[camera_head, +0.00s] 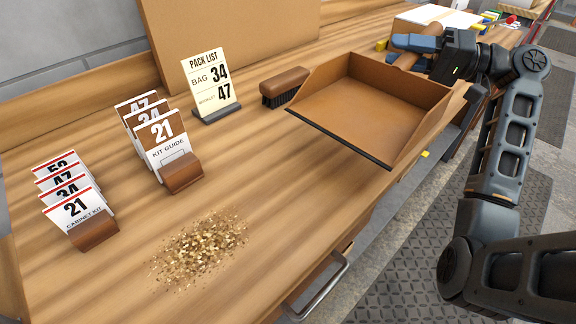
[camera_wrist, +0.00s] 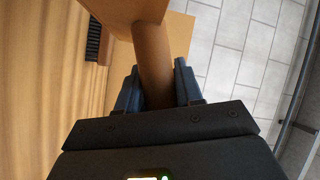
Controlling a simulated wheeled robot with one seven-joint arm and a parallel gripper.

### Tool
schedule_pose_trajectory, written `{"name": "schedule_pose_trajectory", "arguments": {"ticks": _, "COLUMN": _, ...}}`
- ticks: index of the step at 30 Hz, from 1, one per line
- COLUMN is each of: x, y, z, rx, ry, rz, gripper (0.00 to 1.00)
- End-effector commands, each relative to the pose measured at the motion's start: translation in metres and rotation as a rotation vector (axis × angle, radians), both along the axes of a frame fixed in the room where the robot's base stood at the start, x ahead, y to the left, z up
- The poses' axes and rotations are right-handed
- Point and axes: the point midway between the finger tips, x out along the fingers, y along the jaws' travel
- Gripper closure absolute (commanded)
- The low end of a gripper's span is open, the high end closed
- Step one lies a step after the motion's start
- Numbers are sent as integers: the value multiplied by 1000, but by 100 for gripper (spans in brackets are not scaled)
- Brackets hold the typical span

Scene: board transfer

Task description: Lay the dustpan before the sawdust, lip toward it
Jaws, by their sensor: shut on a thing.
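The brown dustpan (camera_head: 362,107) is in the head view, right of centre, with its dark lip facing the lower left, toward the sawdust. My gripper (camera_head: 414,52) is shut on the dustpan's handle; the wrist view shows the handle (camera_wrist: 153,60) between the two blue fingers (camera_wrist: 158,88). The pan appears held over the worktop's front edge; its exact height I cannot tell. The sawdust (camera_head: 200,247) is a loose golden patch on the worktop, lower left of the pan and apart from it.
A brush (camera_head: 284,86) lies beside the pan's left wall. A pack list sign (camera_head: 211,84), kit guide cards (camera_head: 160,142) and cabinet kit cards (camera_head: 77,207) stand at the left. Bare worktop (camera_head: 285,175) lies between pan and sawdust. A drawer handle (camera_head: 318,290) juts below the edge.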

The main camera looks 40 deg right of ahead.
Motion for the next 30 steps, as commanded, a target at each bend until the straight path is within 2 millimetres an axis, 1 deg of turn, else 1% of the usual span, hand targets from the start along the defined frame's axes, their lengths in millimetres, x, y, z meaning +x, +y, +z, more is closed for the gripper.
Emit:
{"name": "schedule_pose_trajectory", "arguments": {"ticks": 2, "x": 4, "y": 10, "z": -6, "rx": 2, "ry": 3, "rz": 3, "gripper": 100}}
{"name": "schedule_pose_trajectory", "arguments": {"ticks": 12, "x": 31, "y": 74, "z": -47, "rx": 4, "ry": 2, "rz": 4, "gripper": 100}}
{"name": "schedule_pose_trajectory", "arguments": {"ticks": 16, "x": 39, "y": 93, "z": -59, "rx": 2, "ry": 1, "rz": 3, "gripper": 100}}
{"name": "schedule_pose_trajectory", "arguments": {"ticks": 19, "x": 43, "y": 101, "z": -65, "rx": 2, "ry": 0, "rz": 3, "gripper": 100}}
{"name": "schedule_pose_trajectory", "arguments": {"ticks": 23, "x": 45, "y": 105, "z": -71, "rx": 1, "ry": 0, "rz": 1, "gripper": 100}}
{"name": "schedule_pose_trajectory", "arguments": {"ticks": 30, "x": 45, "y": 104, "z": -102, "rx": 3, "ry": 1, "rz": 0, "gripper": 100}}
